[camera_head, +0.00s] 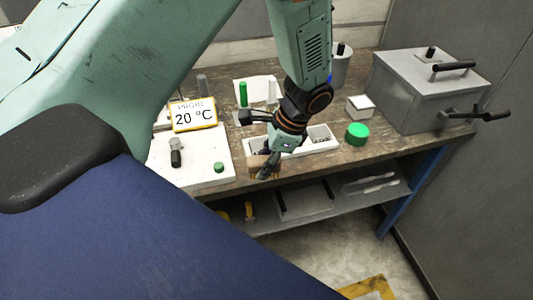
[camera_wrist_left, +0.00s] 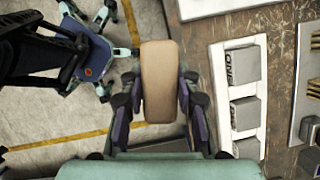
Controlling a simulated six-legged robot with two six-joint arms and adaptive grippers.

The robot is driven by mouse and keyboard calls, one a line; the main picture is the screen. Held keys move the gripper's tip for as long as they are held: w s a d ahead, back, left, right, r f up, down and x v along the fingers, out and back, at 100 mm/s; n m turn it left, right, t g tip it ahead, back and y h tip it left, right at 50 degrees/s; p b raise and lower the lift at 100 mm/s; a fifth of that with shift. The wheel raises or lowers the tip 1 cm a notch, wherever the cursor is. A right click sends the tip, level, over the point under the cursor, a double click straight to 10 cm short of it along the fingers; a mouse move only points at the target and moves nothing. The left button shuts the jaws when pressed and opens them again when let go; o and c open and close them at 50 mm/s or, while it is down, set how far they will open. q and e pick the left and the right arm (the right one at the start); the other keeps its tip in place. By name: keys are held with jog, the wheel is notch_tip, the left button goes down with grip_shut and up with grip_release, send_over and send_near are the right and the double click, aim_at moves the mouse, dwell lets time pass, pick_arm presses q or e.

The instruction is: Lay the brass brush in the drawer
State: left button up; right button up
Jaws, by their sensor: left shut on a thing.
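My left gripper (camera_head: 266,168) is shut on the brass brush, whose tan back (camera_head: 257,161) shows at the front edge of the bench. In the left wrist view the brush (camera_wrist_left: 158,75) is an upright tan block with rounded ends between the two dark fingers of my left gripper (camera_wrist_left: 158,105). Its bristles are mostly hidden. I cannot make out an open drawer for certain in either view. My right gripper is not in view.
A white tray (camera_head: 318,149) with grey blocks lies behind the gripper. A white board (camera_head: 205,182), a 20 °C sign (camera_head: 194,115), a green round piece (camera_head: 357,134) and a grey metal box (camera_head: 418,92) are on the bench. A lower shelf (camera_head: 345,205) holds tools.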

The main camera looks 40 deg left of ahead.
pick_arm(q)
jog(key=s+d+f+n+g+h+b, duration=0.1)
jog(key=d+f+n+b, duration=0.3)
jog(key=f+b, duration=0.3)
jog(key=s+d+f+n+g+h+b, duration=0.1)
jog(key=d+f+n+b, duration=0.4)
jog(key=b, duration=0.5)
jog(key=shift+s+d+f+n+h, duration=0.15)
jog(key=shift+s+f+n+h, duration=0.6)
jog(key=shift+f+n, duration=0.1)
